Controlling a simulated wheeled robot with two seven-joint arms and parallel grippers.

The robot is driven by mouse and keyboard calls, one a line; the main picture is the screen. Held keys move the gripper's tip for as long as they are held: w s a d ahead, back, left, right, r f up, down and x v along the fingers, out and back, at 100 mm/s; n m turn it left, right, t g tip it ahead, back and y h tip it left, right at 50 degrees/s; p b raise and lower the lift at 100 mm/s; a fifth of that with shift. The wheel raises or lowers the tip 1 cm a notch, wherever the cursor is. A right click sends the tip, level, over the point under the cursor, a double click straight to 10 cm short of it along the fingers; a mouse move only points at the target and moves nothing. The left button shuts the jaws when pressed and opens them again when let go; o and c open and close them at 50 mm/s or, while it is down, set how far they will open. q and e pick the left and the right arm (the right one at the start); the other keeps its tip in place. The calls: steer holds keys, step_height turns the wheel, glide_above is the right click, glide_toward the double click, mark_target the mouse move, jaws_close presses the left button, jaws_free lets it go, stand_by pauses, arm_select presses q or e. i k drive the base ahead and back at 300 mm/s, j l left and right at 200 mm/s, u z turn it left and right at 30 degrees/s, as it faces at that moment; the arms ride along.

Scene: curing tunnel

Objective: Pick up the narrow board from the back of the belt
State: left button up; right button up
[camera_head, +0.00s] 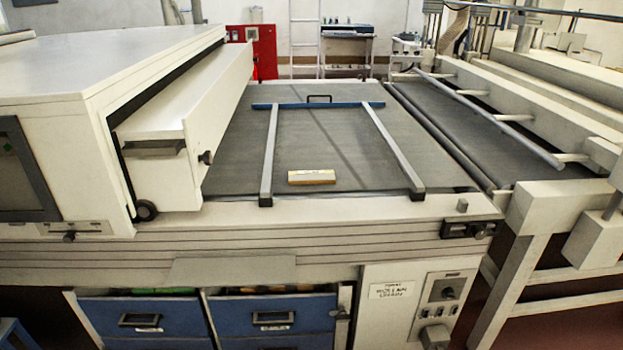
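A small narrow board (312,177), with a tan top and a yellowish front edge, lies flat on the dark grey belt (340,160). It lies nearer the front edge of the belt than the back, between two grey rails, and touches neither. No other loose board shows at the back of the belt. Neither of my grippers is in view.
A blue crossbar (345,105) with a black handle spans the back, joined to the left rail (269,155) and right rail (392,150). The white tunnel housing (185,115) closes off the left. A roller (450,138) and second belt (475,120) are at right.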

mark_target(305, 177)
steer(key=i+l, duration=0.15)
steer(key=l, duration=0.2)
steer(key=i+l+u, duration=0.15)
steer(key=l, duration=0.2)
steer(key=i+l, duration=0.15)
steer(key=l, duration=0.25)
steer(key=i+l+u, duration=0.15)
steer(key=l, duration=0.2)
steer(key=i+l, duration=0.1)
steer(key=l, duration=0.3)
steer(key=j+u, duration=0.05)
